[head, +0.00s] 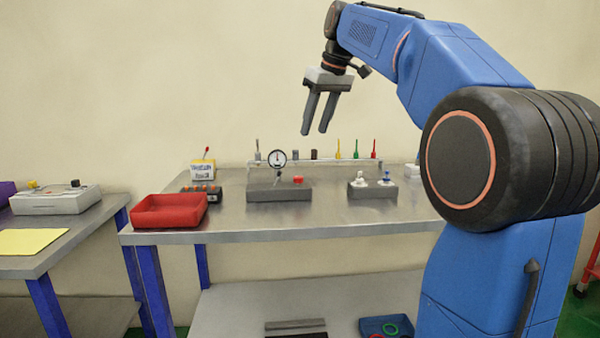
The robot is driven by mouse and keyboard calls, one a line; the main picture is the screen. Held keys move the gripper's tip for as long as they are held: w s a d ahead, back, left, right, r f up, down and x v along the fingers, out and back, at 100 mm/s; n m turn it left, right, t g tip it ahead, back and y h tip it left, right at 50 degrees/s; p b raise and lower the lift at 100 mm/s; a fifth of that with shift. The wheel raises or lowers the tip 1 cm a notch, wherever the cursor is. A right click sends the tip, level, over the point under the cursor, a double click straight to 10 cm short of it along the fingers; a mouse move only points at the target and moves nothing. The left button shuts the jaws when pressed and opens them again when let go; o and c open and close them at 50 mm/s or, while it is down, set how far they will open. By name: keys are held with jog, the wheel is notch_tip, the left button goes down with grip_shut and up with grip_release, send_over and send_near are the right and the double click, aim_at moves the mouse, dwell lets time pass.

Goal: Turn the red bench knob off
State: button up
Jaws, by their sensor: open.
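A small red knob (298,180) sits on top of a grey block (280,194) at the middle of the metal bench. A round dial gauge (277,157) stands on the same block, just left of the knob. The knob is too small to tell which way it is turned. My gripper (314,132) is open and empty, with its two grey fingers pointing down. It is in the air above the bench, apart from the knob and higher than it in the picture.
A red tray (169,210) stands at the bench's left end. A second grey block (373,190) with white and blue fittings is at the right. A rail (330,161) with upright tools runs along the back. The bench front (300,222) is clear.

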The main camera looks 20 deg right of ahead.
jog(key=w, duration=0.1)
send_near(298, 177)
jog(key=x, duration=0.7)
jog(key=shift+w+f, duration=0.25)
jog(key=shift+f, duration=0.1)
jog(key=shift+c, duration=0.4)
jog(key=c, duration=1)
